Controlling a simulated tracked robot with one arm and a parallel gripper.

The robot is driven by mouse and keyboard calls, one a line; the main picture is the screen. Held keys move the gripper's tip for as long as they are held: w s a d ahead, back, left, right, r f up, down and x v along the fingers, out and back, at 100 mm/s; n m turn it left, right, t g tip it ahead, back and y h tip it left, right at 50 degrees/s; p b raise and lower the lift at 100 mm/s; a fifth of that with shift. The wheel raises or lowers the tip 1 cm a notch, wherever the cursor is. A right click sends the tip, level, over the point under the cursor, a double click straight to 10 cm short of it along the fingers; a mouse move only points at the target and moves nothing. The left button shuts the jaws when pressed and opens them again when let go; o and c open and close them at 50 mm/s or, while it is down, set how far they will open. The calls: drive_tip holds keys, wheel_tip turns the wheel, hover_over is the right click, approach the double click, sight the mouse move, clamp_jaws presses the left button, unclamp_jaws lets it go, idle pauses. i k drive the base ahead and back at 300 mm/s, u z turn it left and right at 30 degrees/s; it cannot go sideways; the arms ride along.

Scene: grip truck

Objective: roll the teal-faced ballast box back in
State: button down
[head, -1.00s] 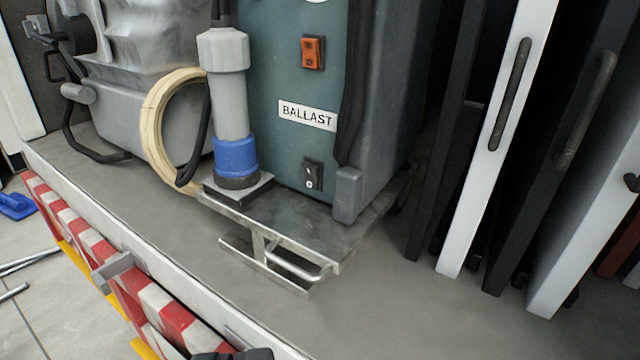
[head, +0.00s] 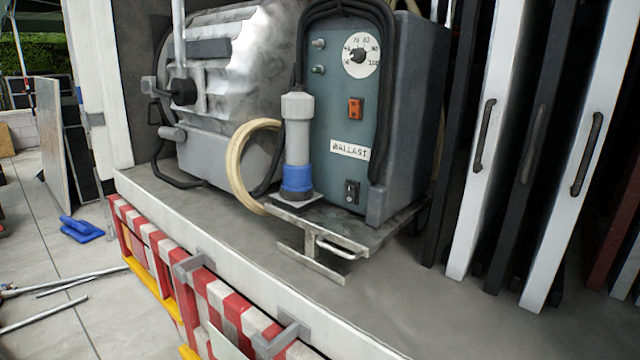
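The teal-faced ballast box (head: 338,113) stands upright on a metal sled (head: 385,232) on the truck bed. Its face has a white dial, an orange switch, a black switch and a BALLAST label. A grey connector with a blue collar (head: 297,150) stands on the sled's front left corner. The sled has a silver loop handle (head: 341,244) and a flat crossbar (head: 312,263) at its front, short of the bed edge. My gripper is not in view.
A silver lamp housing (head: 235,75) and a coiled cream cable (head: 243,165) sit left of the box. White and black upright panels (head: 492,150) stand to the right. A red-and-white striped board (head: 205,290) with grey brackets runs below the bed edge. Bare bed (head: 400,310) lies in front.

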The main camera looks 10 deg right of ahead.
sight(388, 152)
drive_tip(key=u, duration=0.1)
drive_tip(key=i, duration=1)
drive_tip(key=u, duration=0.05)
